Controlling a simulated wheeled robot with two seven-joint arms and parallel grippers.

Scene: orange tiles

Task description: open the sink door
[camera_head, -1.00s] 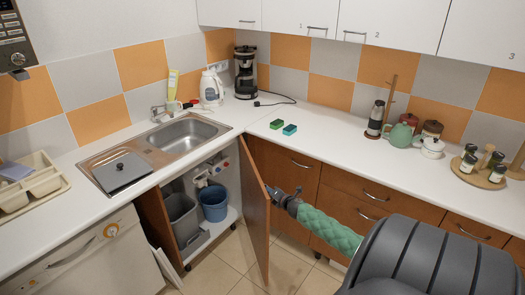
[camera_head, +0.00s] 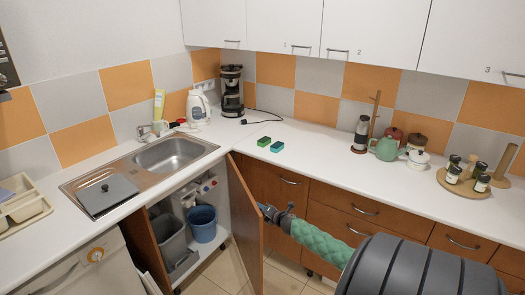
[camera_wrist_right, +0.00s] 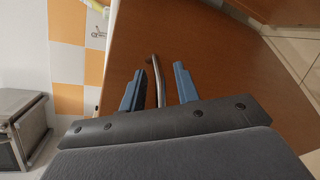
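The sink door (camera_head: 246,222) is a brown wooden panel standing well open, at the right of the sink cabinet. It also fills much of the right wrist view (camera_wrist_right: 215,50). Its bar handle (camera_wrist_right: 156,80) lies between the two blue fingers of my right gripper (camera_wrist_right: 160,88). The fingers are apart, with gaps beside the bar. In the head view, my right gripper (camera_head: 268,211) is at the door's outer face, near its free edge. The sink (camera_head: 175,154) is set in the white counter above the cabinet. My left gripper is not in view.
A grey bin (camera_head: 170,242) and a blue bucket (camera_head: 203,223) stand inside the open cabinet. Brown drawers (camera_head: 330,205) line the right side behind my right arm. A white appliance (camera_head: 75,265) stands left of the cabinet. Tiled floor shows below the door.

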